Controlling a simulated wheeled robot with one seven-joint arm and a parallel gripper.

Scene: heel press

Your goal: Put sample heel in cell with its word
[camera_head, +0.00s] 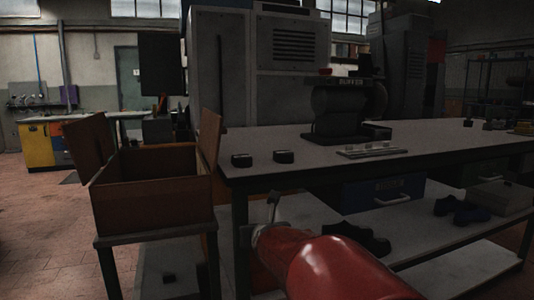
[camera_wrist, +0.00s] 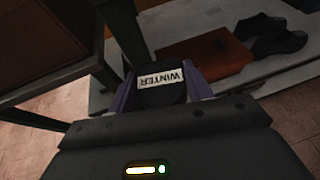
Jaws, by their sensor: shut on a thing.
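My gripper (camera_wrist: 160,92) is shut on a dark sample heel (camera_wrist: 159,97) in the wrist view. The heel sits between the two purple fingers. Its white label reads WINTER and appears upside down. In the head view my red arm reaches forward low beside the table, and the held heel cannot be made out. An open wooden box (camera_head: 150,205) with raised flaps stands on a stand to the left. No cell words can be read, and the inside of the box is mostly hidden. Two dark heel-like blocks (camera_head: 242,160) (camera_head: 284,156) lie on the table's left end.
Dark shoes (camera_head: 461,210) and a blue drawer (camera_head: 383,193) are below the tabletop. An orange-brown box (camera_wrist: 205,57) lies on the lower shelf. The floor at left is clear.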

